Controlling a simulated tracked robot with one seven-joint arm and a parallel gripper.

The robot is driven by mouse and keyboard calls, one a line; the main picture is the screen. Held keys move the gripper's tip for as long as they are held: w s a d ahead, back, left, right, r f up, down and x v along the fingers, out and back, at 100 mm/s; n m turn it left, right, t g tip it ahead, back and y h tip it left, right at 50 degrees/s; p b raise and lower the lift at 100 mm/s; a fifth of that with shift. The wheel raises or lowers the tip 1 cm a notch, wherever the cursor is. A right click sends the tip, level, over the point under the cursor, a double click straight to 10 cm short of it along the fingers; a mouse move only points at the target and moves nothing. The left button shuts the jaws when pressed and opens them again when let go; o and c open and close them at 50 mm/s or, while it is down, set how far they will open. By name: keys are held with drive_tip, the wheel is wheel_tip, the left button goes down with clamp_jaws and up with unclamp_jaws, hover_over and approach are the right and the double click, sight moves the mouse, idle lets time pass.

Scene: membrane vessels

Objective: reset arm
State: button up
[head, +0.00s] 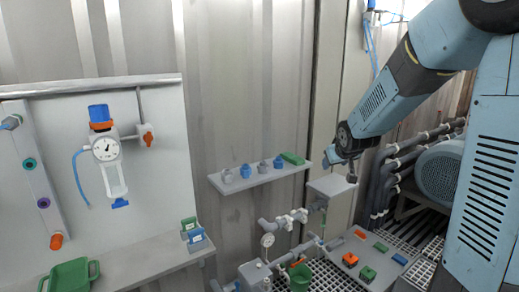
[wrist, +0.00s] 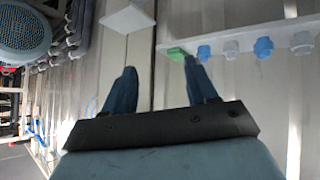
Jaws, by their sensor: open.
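My arm (head: 390,90) reaches in from the upper right in the head view, bent downward at the elbow. My gripper (head: 340,168) is at its lower end, just right of the wall shelf. In the wrist view my gripper (wrist: 160,78) shows two blue-grey fingers spread apart with nothing between them. The green block (wrist: 175,53) on the shelf appears close to the tip of one finger; I cannot tell the distance between them.
The wall shelf (head: 235,184) holds grey and blue fittings and a green block (head: 292,158). A panel with a gauge (head: 106,149) stands left, above a bench with a green tray (head: 68,276). Pipes and valves (head: 290,219) lie below the shelf. A motor (head: 440,175) is at right.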

drive_tip(key=s+r+m+g, duration=0.1)
drive_tip(key=s+r+g, duration=0.1)
drive_tip(key=s, duration=1.5)
drive_tip(key=s+a+r+m+g, duration=0.1)
drive_tip(key=s+r, duration=0.4)
drive_tip(key=s, duration=1.2)
drive_tip(key=shift+g, duration=0.4)
drive_tip(key=shift+r, duration=0.1)
drive_tip(key=shift+c, duration=0.4)
